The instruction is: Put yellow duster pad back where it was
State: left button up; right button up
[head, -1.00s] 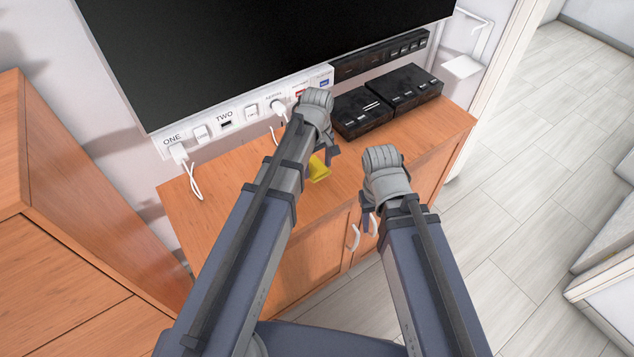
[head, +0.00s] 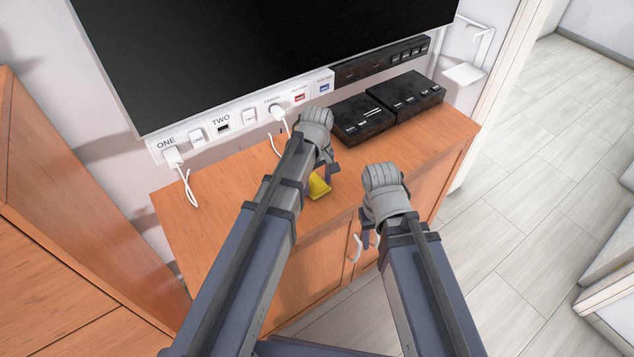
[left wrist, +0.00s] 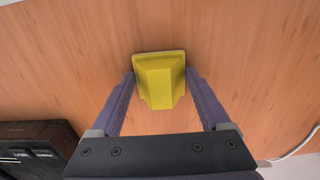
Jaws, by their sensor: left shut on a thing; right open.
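The yellow duster pad (head: 319,186) is at the wooden cabinet top, partly hidden behind my left gripper (head: 326,178) in the head view. In the left wrist view the pad (left wrist: 160,78) lies between the two fingers of my left gripper (left wrist: 160,85), which are shut on its sides. I cannot tell whether the pad touches the wood or is just above it. My right gripper (head: 368,238) is open and empty, in front of the cabinet's front edge near the door handles.
The cabinet top (head: 225,205) is bare on its left side. Black boxes (head: 365,122) stand at the back right. A white socket strip (head: 240,118) with plugged cables runs along the wall under a black screen (head: 270,50). A wooden cabinet (head: 50,230) stands at left.

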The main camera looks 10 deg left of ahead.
aim_at(317, 180)
pick_arm(q)
jog(key=o, duration=1)
notch_tip(317, 180, up, 12)
jog(key=p, duration=1.2)
jog(key=shift+r, duration=0.1)
jog(key=s+a+m, duration=0.6)
jog(key=s+m, duration=0.3)
jog(key=s, duration=0.1)
jog(key=s+d+m, duration=0.1)
jog(key=d, duration=0.3)
jog(key=s+d+m, duration=0.1)
jog(key=s+d, duration=0.1)
jog(key=d, duration=0.1)
jog(key=s+d+m+y, duration=0.1)
jog(key=s+d, duration=0.1)
jog(key=d, duration=0.2)
jog(key=shift+s+d+m, duration=0.25)
jog(key=shift+d+m, duration=0.05)
jog(key=shift+m, duration=0.1)
